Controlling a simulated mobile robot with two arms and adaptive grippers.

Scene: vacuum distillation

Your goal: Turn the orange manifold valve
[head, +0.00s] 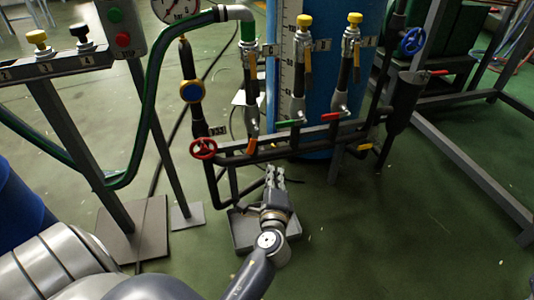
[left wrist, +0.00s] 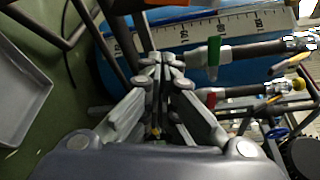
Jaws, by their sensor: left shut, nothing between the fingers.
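The manifold (head: 300,139) is a dark horizontal pipe with several valves in the head view. Its orange valve handle (head: 251,145) hangs at the left part, under a vertical hose. A green handle (head: 290,123) and a red handle (head: 331,116) sit further right. My left gripper (head: 275,172) is shut and empty, just below the manifold and slightly right of the orange handle, apart from it. In the left wrist view the closed fingertips (left wrist: 161,62) point toward the manifold. My right gripper is not in view.
A red handwheel (head: 203,149) is at the manifold's left end, and a blue handwheel (head: 412,41) at upper right. A blue tank (head: 335,75) stands behind. A grey tray (head: 242,230) lies on the floor beneath my left arm. Floor at right front is clear.

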